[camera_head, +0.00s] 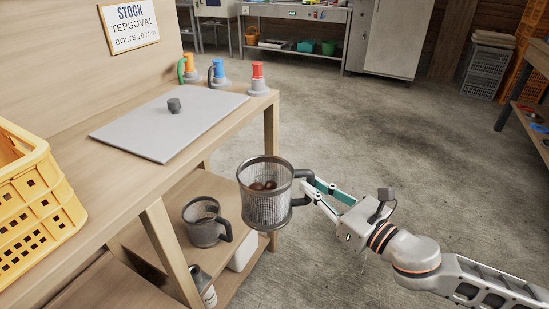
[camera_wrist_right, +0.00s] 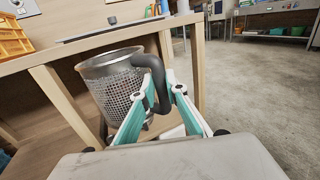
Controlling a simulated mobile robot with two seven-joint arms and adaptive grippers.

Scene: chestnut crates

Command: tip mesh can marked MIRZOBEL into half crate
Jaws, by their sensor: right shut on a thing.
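A grey mesh can (camera_head: 266,205) with a dark handle (camera_head: 302,190) hangs in the air just off the bench's right end. It is about upright, with several brown chestnuts (camera_head: 263,185) inside. My right gripper (camera_head: 309,187) is shut on its handle. In the right wrist view, the same can (camera_wrist_right: 112,90) is beyond the teal fingers (camera_wrist_right: 156,98), which close on the handle. No MIRZOBEL marking is readable on it. A yellow crate (camera_head: 40,205), cut off by the left edge, stands on the bench; I cannot see inside it. My left gripper is not in view.
A second mesh can (camera_head: 203,225) stands on the lower shelf, near a bottle (camera_head: 203,285). On the wooden bench lie a grey board (camera_head: 165,125) with a small dark knob and several colour-topped items (camera_head: 259,80). Open concrete floor (camera_head: 400,130) lies to the right.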

